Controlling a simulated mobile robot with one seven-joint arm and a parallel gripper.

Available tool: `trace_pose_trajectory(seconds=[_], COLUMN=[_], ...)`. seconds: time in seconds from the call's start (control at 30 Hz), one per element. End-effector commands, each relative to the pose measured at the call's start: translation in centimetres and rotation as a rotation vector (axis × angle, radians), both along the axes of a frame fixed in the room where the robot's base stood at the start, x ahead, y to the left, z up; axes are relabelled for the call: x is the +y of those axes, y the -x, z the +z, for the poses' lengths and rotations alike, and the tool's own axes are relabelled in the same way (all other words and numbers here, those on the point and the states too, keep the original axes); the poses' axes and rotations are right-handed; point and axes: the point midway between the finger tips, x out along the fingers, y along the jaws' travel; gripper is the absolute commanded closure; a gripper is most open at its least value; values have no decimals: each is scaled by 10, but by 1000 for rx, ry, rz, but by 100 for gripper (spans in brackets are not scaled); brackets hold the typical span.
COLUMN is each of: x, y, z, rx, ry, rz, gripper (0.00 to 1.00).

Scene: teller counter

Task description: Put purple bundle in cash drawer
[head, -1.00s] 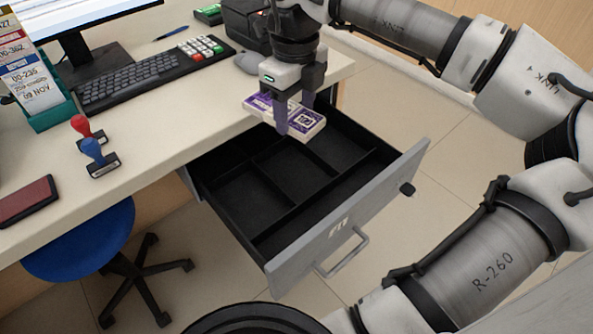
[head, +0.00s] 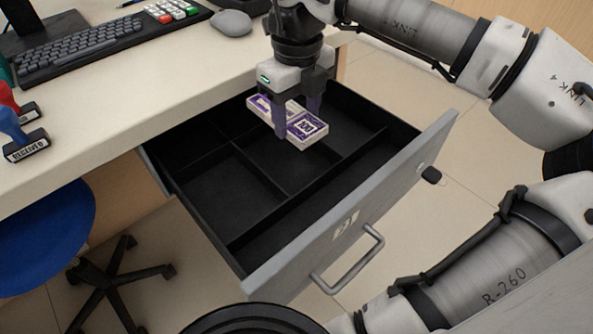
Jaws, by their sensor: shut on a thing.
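The purple bundle (head: 307,126) is a flat stack of purple and white notes. My gripper (head: 296,122) is shut on it, with one finger in front of the bundle and the other behind it. The bundle appears over the back right compartment of the open cash drawer (head: 352,222). I cannot tell how high it is above the drawer floor. The drawer is black inside with dividers, and the compartments I can see look empty. The gripper and bundle hide part of the back compartments.
The counter (head: 130,117) holds a keyboard (head: 95,42), a mouse (head: 230,23) and stamps (head: 22,140) at the left. A blue stool (head: 45,230) stands at the lower left. The drawer's handle (head: 350,262) sticks out in front. Tiled floor is free at the right.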

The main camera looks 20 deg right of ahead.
Motion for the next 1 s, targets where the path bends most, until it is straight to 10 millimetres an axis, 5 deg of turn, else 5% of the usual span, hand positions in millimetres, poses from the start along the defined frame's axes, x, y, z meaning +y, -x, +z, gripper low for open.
trace_pose_trajectory(seconds=[0.03,0.27,0.73,1.0], x=[0,0,0,0], y=[0,0,0,0], z=[-21,-65,-113,-113], rx=[0,0,0,0], ry=[0,0,0,0], rz=[0,1,0,0], gripper=[74,74,74,74])
